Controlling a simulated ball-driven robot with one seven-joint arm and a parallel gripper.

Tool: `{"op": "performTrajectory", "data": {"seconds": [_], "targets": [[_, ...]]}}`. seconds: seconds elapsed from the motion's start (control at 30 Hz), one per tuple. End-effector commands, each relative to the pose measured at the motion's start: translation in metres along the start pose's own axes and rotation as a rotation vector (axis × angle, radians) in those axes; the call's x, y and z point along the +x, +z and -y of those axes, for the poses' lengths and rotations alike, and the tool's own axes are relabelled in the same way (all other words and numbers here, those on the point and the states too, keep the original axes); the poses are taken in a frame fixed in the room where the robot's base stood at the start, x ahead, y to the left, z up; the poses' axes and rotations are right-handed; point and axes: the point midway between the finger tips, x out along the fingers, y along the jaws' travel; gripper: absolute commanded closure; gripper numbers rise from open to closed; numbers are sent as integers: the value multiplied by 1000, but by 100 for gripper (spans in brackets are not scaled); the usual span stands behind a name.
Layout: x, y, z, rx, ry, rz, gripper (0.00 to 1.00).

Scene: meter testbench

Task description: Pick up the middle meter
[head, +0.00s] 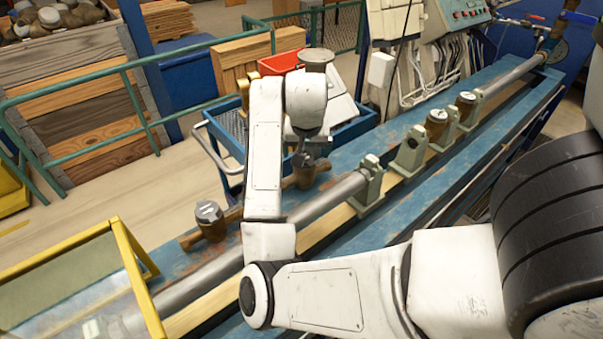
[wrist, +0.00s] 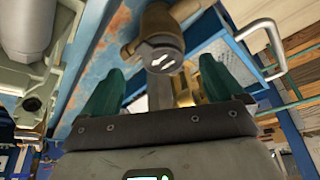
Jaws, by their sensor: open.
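The middle meter (head: 303,178), a brass body with pipe stubs, stands on the blue bench below my gripper (head: 308,157). My arm and gripper partly hide it in the head view. In the wrist view its round grey dial face (wrist: 160,52) with white marks shows just beyond and between the two green fingers. My gripper (wrist: 160,76) is open and empty, and I cannot tell whether a finger touches the meter. Another meter (head: 209,219) with a grey top stands to the left on the bench. Two more brass meters (head: 437,124) (head: 466,105) sit among the green clamps at the right.
A grey pipe (head: 330,195) and clamp stands (head: 370,186) run along the bench in front of the meter. A blue cart (head: 228,135) with a red bin (head: 281,63) stands behind. A yellow-framed panel (head: 125,255) is at the left.

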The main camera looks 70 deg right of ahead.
Motion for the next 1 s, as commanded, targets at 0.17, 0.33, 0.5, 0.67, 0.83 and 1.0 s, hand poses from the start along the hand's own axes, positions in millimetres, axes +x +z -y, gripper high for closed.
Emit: {"op": "performTrajectory", "data": {"seconds": [0.17, 0.33, 0.5, 0.67, 0.83, 1.0], "targets": [[10, 1, 1, 0, -1, 1, 6], [32, 4, 5, -2, 1, 3, 6], [54, 4, 6, 0, 0, 1, 6], [59, 4, 6, 1, -1, -1, 6], [59, 4, 6, 1, -1, -1, 7], [59, 4, 6, 1, -1, -1, 24]]}}
